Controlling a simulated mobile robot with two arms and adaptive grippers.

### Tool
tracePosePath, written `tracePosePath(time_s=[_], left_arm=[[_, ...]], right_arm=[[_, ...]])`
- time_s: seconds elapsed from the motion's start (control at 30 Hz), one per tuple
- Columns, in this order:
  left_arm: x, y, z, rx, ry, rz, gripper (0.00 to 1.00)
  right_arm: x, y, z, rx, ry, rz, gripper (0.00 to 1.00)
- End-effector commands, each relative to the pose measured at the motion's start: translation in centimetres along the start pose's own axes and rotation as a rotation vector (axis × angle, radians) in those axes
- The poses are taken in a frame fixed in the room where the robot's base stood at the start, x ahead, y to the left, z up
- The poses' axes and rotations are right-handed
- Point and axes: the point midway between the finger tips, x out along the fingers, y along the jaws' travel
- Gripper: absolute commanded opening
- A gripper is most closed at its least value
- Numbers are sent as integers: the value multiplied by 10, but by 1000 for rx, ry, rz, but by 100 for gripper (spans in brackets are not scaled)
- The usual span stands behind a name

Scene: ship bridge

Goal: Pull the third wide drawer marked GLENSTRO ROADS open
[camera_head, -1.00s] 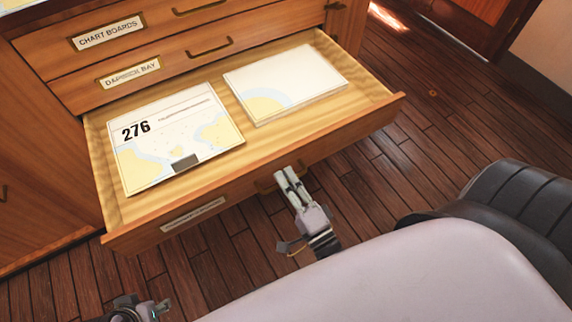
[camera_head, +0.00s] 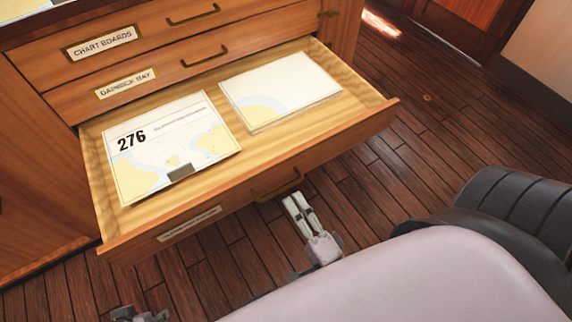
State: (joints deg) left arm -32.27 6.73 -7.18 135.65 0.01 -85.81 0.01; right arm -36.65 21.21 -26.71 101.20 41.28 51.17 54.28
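The third wide drawer (camera_head: 238,204) stands pulled far out of the wooden cabinet. The label (camera_head: 189,223) on its front is too slanted to read. Its dark handle (camera_head: 277,187) is on the front, right of the label. My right gripper (camera_head: 295,198) is just below and in front of the handle, its two pale fingers side by side and seemingly apart from it. The finger gap is too small to judge. My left gripper (camera_head: 142,315) is only partly in view at the bottom edge, left of the middle; its fingers are unclear.
Above are shut drawers labelled CHART BOARDS (camera_head: 103,43) and, apparently, DAPNICK BAY (camera_head: 126,84). A dark padded seat (camera_head: 510,215) stands at right. Plank floor (camera_head: 400,165) is clear beyond the drawer.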

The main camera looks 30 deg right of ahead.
Motion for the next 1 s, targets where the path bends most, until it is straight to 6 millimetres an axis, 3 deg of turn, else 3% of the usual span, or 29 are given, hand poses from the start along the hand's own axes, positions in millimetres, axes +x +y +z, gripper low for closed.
tracePosePath(time_s=[0.1,0.33,1.0], left_arm=[[0,0,0,0,0,-1,40],[0,0,0,0,0,-1,40],[0,0,0,0,0,-1,40]], right_arm=[[-27,1,0,-2,-1,5,29],[-59,1,0,-1,0,2,29],[-65,0,0,-1,0,0,29]])
